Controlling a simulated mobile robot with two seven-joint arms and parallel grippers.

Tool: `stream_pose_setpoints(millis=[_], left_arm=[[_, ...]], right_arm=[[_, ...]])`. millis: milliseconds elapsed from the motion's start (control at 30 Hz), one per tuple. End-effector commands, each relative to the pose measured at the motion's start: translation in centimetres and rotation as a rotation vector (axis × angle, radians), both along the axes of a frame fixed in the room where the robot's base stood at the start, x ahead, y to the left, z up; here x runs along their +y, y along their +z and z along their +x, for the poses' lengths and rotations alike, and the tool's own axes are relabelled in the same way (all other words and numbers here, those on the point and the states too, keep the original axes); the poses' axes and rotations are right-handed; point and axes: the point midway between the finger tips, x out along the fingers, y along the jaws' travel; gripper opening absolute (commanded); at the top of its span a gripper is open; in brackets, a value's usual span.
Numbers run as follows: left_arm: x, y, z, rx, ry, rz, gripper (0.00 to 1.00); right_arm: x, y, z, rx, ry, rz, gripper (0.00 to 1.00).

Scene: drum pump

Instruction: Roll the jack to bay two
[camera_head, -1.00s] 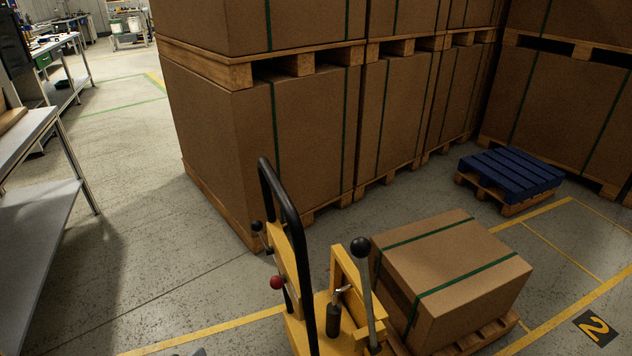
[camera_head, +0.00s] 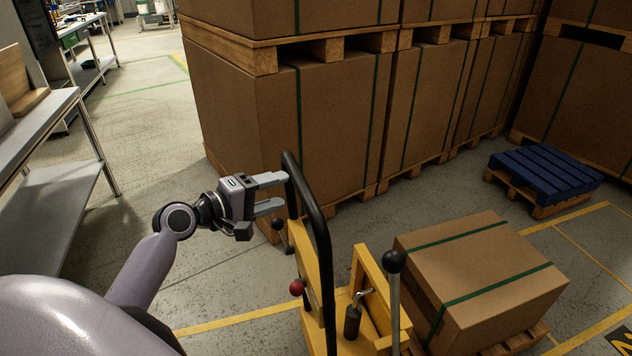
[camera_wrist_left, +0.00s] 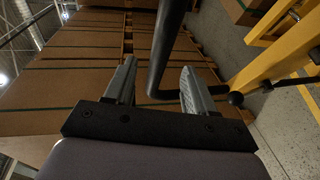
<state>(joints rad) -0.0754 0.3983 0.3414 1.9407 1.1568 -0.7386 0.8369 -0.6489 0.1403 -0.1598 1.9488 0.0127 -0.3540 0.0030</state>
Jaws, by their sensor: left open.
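The yellow pallet jack (camera_head: 317,291) stands at the bottom centre of the head view, with a black loop handle (camera_head: 322,240), a red-knobbed lever and black-knobbed levers. A strapped cardboard box (camera_head: 482,268) on a wooden pallet sits just beyond it. My left gripper (camera_head: 276,194) is open beside the handle's upper left side, fingers pointing at it. In the left wrist view the black handle bar (camera_wrist_left: 166,50) runs between the two open fingers (camera_wrist_left: 157,84); contact cannot be told. The floor marking for bay two (camera_head: 622,340) is partly cut off at lower right. My right gripper is not seen.
Tall stacks of strapped boxes (camera_head: 310,120) on pallets stand behind the jack. A blue-topped pallet (camera_head: 543,174) lies at right near yellow floor lines (camera_head: 577,216). A metal workbench (camera_head: 62,205) stands at left. The floor between bench and stacks is clear.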

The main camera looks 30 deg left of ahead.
Motion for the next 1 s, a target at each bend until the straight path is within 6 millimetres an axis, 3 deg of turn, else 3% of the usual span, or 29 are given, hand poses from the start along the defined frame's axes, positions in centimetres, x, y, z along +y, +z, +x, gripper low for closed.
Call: stream_pose_setpoints(millis=[500,900,933,1000], left_arm=[[-1.9,-1.1,5.7,0.0,0.0,0.0,0.55],[-2.1,-1.3,6.4,0.001,0.0,0.003,0.55],[-2.1,-1.3,6.4,0.001,0.0,0.003,0.52],[-2.1,-1.3,6.4,0.001,0.0,0.003,0.29]], right_arm=[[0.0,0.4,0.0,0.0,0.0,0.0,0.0],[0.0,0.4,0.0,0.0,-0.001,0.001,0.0],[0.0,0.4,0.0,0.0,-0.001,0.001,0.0],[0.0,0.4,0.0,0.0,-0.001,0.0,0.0]])
